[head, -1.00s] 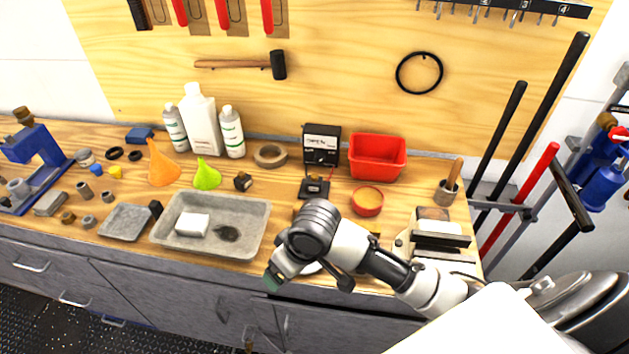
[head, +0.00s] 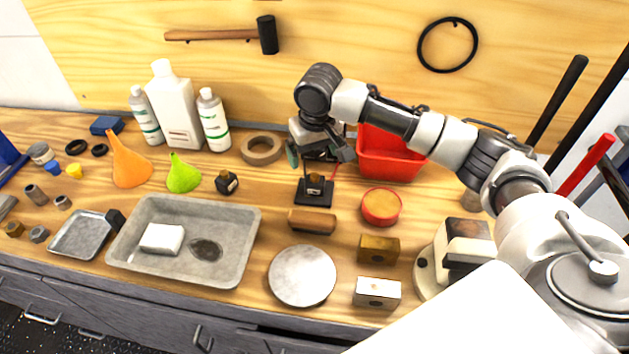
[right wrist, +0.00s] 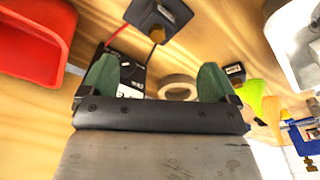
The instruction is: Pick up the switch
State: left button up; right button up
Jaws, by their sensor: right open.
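Two small things could be the switch, and I cannot tell for sure which is. One is a flat black base with a brass-coloured part on top (head: 314,190), below the meter on the bench. The other is a small black block with a pale label (head: 227,182), right of the green funnel. Both also show in the right wrist view, the black base (right wrist: 158,16) with a red wire and the labelled block (right wrist: 236,72). My right gripper (head: 319,155) is open and empty, above and behind the black base, in front of the meter. Its green fingertips (right wrist: 156,82) are apart.
The black meter (right wrist: 130,72) is mostly hidden behind my gripper in the head view. A red bin (head: 385,165) stands close on the right, tape roll (head: 262,149) on the left.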

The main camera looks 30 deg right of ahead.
aim_at(316, 175)
jog(key=f, duration=0.3)
jog(key=shift+s+a+f, duration=0.2)
jog(key=shift+f, duration=0.05)
jog(key=shift+w+d+f, duration=0.1)
jog(key=shift+w+f, duration=0.05)
jog(key=shift+f, duration=0.2)
jog(key=f, duration=0.3)
jog(key=f+p, duration=0.1)
jog(key=f, duration=0.1)
jog(key=shift+w+d, duration=0.2)
jog(key=shift+d, duration=0.2)
jog(key=shift+w+f, duration=0.1)
jog(key=c, duration=1.1)
pick_arm(q)
jog(key=s, duration=0.2)
jog(key=s+r, duration=0.1)
jog(key=shift+a, duration=0.4)
